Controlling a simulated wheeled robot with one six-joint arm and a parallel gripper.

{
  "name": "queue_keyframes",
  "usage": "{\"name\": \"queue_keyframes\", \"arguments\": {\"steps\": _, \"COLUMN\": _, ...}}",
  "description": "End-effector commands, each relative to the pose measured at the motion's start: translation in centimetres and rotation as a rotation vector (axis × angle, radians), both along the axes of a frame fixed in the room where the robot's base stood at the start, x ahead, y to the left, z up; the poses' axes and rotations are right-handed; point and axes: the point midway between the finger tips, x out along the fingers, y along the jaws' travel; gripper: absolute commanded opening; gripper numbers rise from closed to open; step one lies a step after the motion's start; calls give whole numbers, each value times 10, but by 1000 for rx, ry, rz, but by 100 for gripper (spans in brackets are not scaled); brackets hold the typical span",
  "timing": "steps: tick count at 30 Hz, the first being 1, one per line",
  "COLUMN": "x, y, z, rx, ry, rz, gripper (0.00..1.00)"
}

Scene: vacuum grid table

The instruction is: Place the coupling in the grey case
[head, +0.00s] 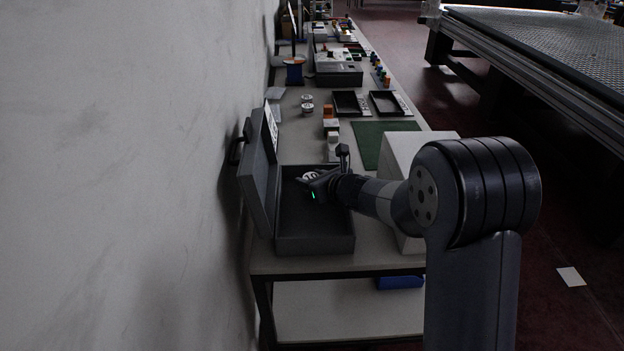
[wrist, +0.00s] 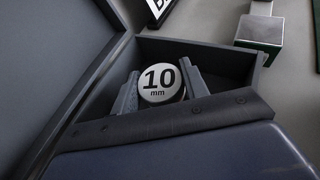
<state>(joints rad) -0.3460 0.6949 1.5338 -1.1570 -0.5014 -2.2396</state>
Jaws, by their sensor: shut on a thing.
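The grey case (head: 333,243) stands open at the near end of the table, its lid (head: 258,185) tilted up toward the wall. My gripper (head: 312,180) is over the open case. In the wrist view my gripper (wrist: 160,88) is shut on a round piece with a white face marked "10 mm", the coupling (wrist: 161,82). The case's dark inner floor and side wall (wrist: 200,55) show behind and around it. A bit of the coupling (head: 309,176) also shows at the gripper in the head view. Its height above the case floor is hard to tell.
A white box (head: 405,150) stands right of the case, beneath my arm. A green mat (head: 370,140), two black trays (head: 348,103) and small blocks (head: 331,125) lie farther back. Two round pieces (head: 307,104) stand near the wall.

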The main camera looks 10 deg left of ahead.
Motion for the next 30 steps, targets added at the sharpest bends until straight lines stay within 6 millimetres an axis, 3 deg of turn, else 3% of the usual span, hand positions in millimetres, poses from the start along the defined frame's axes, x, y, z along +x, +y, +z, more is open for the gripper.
{"name": "queue_keyframes", "arguments": {"steps": 11, "x": 0, "y": 0, "z": -6, "rx": 1, "ry": 1, "rz": 0, "gripper": 17}}
{"name": "queue_keyframes", "arguments": {"steps": 12, "x": 0, "y": 0, "z": -6, "rx": 0, "ry": 2, "rz": -1, "gripper": 45}}
{"name": "queue_keyframes", "arguments": {"steps": 18, "x": 0, "y": 0, "z": -7, "rx": 0, "ry": 3, "rz": -1, "gripper": 61}}
{"name": "queue_keyframes", "arguments": {"steps": 30, "x": -1, "y": 0, "z": -3, "rx": -1, "ry": 5, "rz": -1, "gripper": 64}}
